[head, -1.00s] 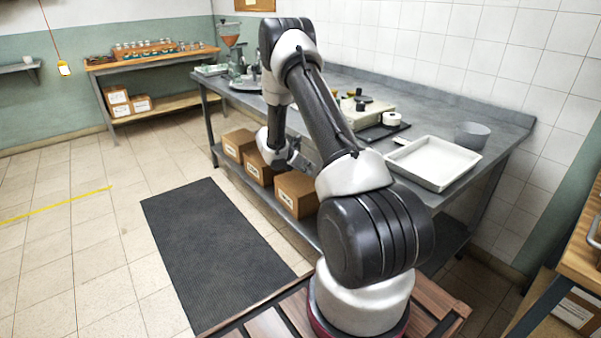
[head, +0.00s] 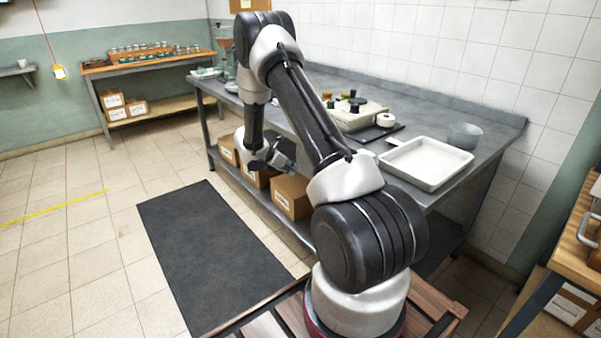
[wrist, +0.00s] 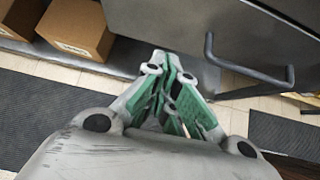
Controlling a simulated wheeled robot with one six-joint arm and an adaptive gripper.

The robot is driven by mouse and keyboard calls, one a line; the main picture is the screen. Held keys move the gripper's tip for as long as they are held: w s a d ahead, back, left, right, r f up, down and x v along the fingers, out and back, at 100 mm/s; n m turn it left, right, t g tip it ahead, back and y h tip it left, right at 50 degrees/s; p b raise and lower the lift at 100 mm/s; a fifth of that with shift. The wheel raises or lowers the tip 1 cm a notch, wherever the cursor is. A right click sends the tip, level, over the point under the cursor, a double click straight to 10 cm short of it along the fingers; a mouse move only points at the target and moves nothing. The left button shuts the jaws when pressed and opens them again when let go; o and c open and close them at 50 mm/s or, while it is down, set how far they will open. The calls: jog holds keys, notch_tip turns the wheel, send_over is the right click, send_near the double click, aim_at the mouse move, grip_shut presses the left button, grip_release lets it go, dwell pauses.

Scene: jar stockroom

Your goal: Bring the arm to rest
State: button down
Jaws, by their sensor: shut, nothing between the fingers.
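My arm is bent in the middle of the head view, with its upper part raised and its forearm hanging down in front of the grey workbench (head: 470,97). My gripper shows in the wrist view (wrist: 172,75), with its green-padded fingers shut and nothing between them. The gripper hangs below the bench top, in front of the lower shelf with cardboard boxes (head: 292,196).
A dark floor mat (head: 205,250) lies left of my base. A wooden shelf table (head: 150,64) stands at the back left. A dark bar handle (wrist: 245,72) is near the fingers.

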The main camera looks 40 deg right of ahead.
jog(key=v, duration=0.7)
jog(key=s+r+m+g+y, duration=0.2)
jog(key=s+m+g, duration=0.2)
jog(key=s+m, duration=0.55)
jog(key=s+a+r+m+t+y, duration=0.2)
jog(key=s+a+r, duration=0.3)
jog(key=s+r, duration=0.4)
jog(key=s+a+r+m+t+y, duration=0.2)
jog(key=s+a+r+m+t, duration=0.1)
jog(key=s+r, duration=0.6)
jog(key=s+a+r+m+t+y, duration=0.2)
jog(key=s+a+r, duration=0.4)
jog(key=s+r, duration=0.3)
jog(key=shift+s+a+m+t+y, duration=0.4)
jog(key=shift+s+m+y, duration=0.15)
jog(key=shift+m, duration=0.4)
jog(key=shift+r, duration=0.15)
